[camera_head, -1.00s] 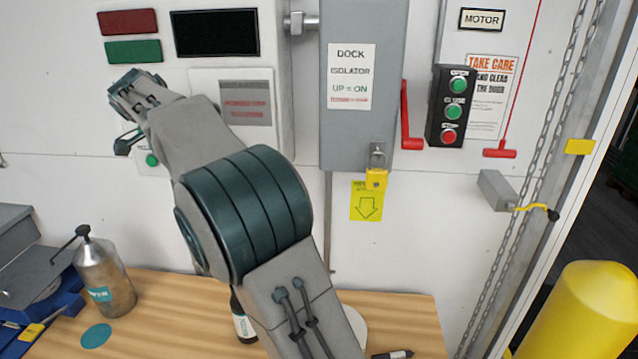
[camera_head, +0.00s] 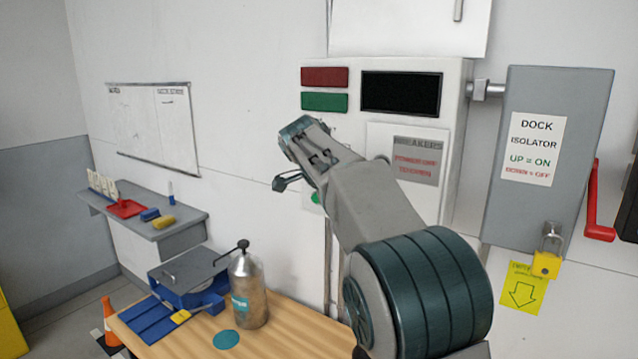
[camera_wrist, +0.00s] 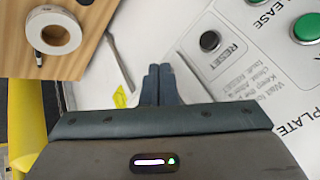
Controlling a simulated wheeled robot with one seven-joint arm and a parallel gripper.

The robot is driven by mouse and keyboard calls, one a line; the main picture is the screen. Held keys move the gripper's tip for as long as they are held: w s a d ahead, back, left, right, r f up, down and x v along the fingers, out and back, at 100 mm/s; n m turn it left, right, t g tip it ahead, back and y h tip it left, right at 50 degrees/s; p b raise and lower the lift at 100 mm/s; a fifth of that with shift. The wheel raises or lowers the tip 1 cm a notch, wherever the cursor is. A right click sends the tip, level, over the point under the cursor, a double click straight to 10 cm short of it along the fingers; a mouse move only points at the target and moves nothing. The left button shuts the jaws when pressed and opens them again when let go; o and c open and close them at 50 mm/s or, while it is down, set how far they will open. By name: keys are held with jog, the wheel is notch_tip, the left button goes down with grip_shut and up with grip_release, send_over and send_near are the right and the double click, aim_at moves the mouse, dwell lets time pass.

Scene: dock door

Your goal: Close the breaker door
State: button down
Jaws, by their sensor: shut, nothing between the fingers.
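The breaker door is the pale panel (camera_head: 378,142) with a grey "BREAKERS" label on the white control box (camera_head: 456,115) in the head view. My arm covers its lower part. It looks about flat to the box, but I cannot tell whether it is fully shut. My gripper (camera_head: 279,184) is at the lower left of the box, left of the door and apart from it. In the wrist view my gripper's fingers (camera_wrist: 159,70) are together and empty. A black RESET button (camera_wrist: 209,41) and a green button (camera_wrist: 306,28) are on the white face beyond them.
The grey isolator box (camera_head: 556,95) with its red lever (camera_head: 594,205) and yellow padlock (camera_head: 547,264) is on the right. A metal bottle (camera_head: 248,290) stands on the wooden bench (camera_head: 185,338). A grey shelf (camera_head: 165,226) projects from the left wall.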

jog(key=a+r+p, duration=0.1)
jog(key=a+r, duration=0.4)
jog(key=r, duration=0.2)
jog(key=s+d+f+n+g+y, duration=0.1)
jog(key=s+d+f+n, duration=0.25)
jog(key=s+d, duration=0.35)
jog(key=s+d+f+n+g+y, duration=0.1)
jog(key=s+d+f+n+y, duration=0.1)
jog(key=s+d+n, duration=0.35)
jog(key=s+d+f+n, duration=0.2)
jog(key=s+f+n, duration=0.1)
jog(key=s+f, duration=0.5)
jog(key=s+d+f+n+y, duration=0.1)
jog(key=s+d+f+n, duration=0.2)
jog(key=s+f, duration=0.5)
jog(key=s+n, duration=0.1)
jog(key=s, duration=0.6)
jog(key=shift+d+f, duration=0.35)
